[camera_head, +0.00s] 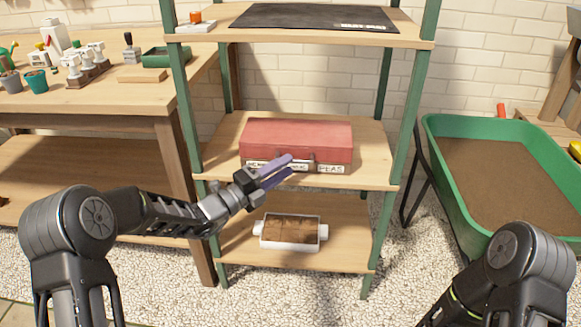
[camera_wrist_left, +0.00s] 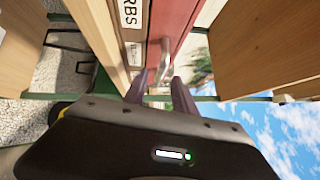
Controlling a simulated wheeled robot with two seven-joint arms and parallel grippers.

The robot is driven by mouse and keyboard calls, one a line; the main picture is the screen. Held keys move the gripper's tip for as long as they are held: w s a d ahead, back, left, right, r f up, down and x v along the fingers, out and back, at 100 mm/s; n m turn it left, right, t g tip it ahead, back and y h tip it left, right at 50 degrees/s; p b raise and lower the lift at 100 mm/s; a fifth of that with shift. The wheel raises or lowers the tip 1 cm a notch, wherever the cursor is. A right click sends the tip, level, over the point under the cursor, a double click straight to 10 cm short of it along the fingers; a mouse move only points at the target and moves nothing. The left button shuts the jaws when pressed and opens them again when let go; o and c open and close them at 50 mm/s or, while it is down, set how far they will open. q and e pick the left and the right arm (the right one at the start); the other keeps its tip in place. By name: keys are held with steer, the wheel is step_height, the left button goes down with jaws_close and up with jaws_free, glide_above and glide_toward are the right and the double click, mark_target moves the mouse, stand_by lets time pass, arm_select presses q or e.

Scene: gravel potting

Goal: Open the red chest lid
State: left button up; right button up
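The red chest (camera_head: 297,137) sits shut on the middle shelf, its lid down over a front with pale labels, one reading PEAS. A metal clasp (camera_wrist_left: 164,58) shows on its front in the left wrist view, where the red chest (camera_wrist_left: 178,20) fills the upper middle. My left gripper (camera_head: 291,166) is in front of the chest, overlapping its lower front edge in the head view. Its two purple fingers are apart, with nothing held between them. In the wrist view the left gripper (camera_wrist_left: 160,80) points at the clasp; whether it touches is unclear. My right gripper is out of view.
The middle shelf (camera_head: 225,140) has bare wood around the chest; the top shelf (camera_head: 225,32) is above. Green posts (camera_head: 407,120) flank the shelves. A white tray of soil (camera_head: 290,230) is below. A green soil trough (camera_head: 485,127) stands right, a wooden workbench (camera_head: 90,98) left.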

mark_target(296, 143)
arm_select(q)
steer(key=x, duration=0.2)
steer(key=shift+w+d, duration=0.25)
jaws_close()
stand_by(1.3)
